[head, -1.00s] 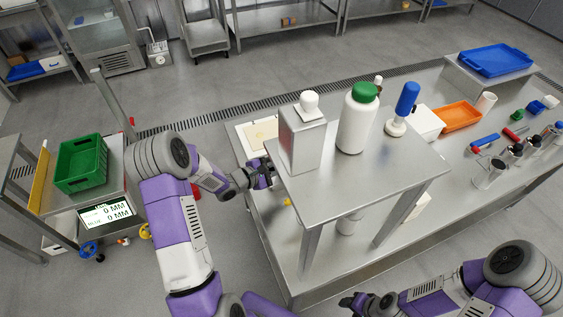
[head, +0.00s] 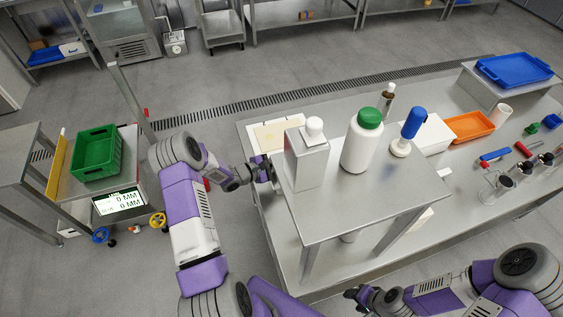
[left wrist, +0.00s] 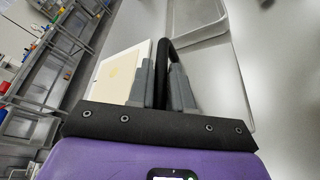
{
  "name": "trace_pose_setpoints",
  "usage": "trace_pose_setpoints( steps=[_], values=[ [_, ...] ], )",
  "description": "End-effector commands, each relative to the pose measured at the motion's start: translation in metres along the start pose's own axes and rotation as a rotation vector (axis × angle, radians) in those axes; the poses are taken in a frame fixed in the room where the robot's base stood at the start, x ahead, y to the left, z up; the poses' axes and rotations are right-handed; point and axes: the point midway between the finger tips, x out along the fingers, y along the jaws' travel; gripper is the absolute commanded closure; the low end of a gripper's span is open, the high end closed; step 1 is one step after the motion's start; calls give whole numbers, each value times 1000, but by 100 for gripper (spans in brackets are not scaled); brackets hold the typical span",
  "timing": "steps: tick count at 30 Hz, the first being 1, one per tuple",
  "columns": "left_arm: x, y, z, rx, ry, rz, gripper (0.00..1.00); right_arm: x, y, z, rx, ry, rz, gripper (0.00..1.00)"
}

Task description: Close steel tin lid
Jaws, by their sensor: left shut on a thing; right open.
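My left gripper (head: 268,171) is beside the left edge of the raised steel shelf, over the lower counter. In the left wrist view its grey fingers (left wrist: 167,88) are shut on a black curved bar (left wrist: 166,55), which looks like a handle. A steel surface with a raised rim (left wrist: 215,62) lies just right of the fingers. I cannot tell for sure whether it is the tin's lid, or whether the bar is fixed to it. The tin itself is not clearly identifiable. My right gripper (head: 366,297) is open and empty at the lower middle, apart from the counter.
The raised shelf (head: 350,205) carries a steel box with a white knob (head: 307,165), a white bottle with green cap (head: 361,145) and a blue-handled tool (head: 408,132). A pale tray (head: 268,134) lies behind the left gripper. A green crate (head: 96,155) stands on a cart at left.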

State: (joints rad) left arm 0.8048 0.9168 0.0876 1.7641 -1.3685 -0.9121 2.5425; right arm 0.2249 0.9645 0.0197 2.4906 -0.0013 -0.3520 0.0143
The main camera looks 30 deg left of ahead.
Motion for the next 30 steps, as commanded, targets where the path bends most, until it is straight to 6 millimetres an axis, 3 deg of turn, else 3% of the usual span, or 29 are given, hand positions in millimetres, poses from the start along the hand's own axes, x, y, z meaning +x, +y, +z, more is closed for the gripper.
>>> trace_pose_setpoints(
  steps=[23, 24, 27, 30],
  values=[
    [1, 1, -10, 4, 3, 6, 100, 2, 1, 0, 0, 0, 0, 49],
    [1, 1, -10, 4, 4, 6, 76, 2, 1, 0, 0, 0, 0, 49],
    [1, 0, -10, 3, 4, 5, 61, 2, 1, 0, 0, 0, 0, 49],
    [1, 0, -10, 2, 3, 3, 60, 2, 1, 0, 0, 0, 0, 49]
  ],
)
